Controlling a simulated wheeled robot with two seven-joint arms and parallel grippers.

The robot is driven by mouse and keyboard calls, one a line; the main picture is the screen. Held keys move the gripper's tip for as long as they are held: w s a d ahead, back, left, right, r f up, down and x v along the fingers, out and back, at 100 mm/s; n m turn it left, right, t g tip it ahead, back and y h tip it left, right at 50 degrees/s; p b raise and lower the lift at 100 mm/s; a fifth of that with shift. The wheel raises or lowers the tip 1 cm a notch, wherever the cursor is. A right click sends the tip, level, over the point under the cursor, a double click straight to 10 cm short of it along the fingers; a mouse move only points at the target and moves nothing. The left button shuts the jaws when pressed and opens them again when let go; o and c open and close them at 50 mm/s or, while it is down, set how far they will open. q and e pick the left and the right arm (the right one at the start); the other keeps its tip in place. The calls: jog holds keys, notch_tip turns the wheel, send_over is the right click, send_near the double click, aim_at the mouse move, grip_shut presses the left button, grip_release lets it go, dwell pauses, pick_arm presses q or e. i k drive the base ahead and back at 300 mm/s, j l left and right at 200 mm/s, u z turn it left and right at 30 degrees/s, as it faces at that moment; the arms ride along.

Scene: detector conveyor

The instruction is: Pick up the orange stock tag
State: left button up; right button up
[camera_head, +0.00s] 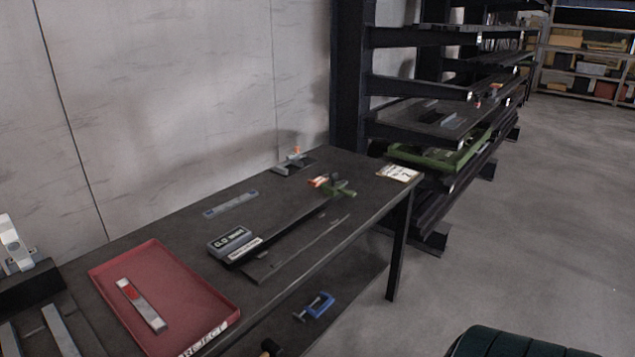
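No piece reads clearly as the orange stock tag; several small orange pieces show. One orange piece (318,181) lies beside a green clamp-like part (341,189) on the dark workbench (290,212). Another orange piece (295,152) sits on a grey fixture (293,164) at the bench's back edge. A third small orange piece (495,87) is on a rack shelf, too small to make out. Neither of my grippers is in view.
A red reject tray (213,287) holds a metal bar with a red mark (142,304). A grey digital readout (233,243) and a white card (398,173) are on the bench. A blue clamp (315,306) lies below. A dark rack (420,88) stands behind; right floor is open.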

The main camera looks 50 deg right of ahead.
aim_at(315, 183)
jog(key=i, duration=0.5)
jog(key=z, duration=1.7)
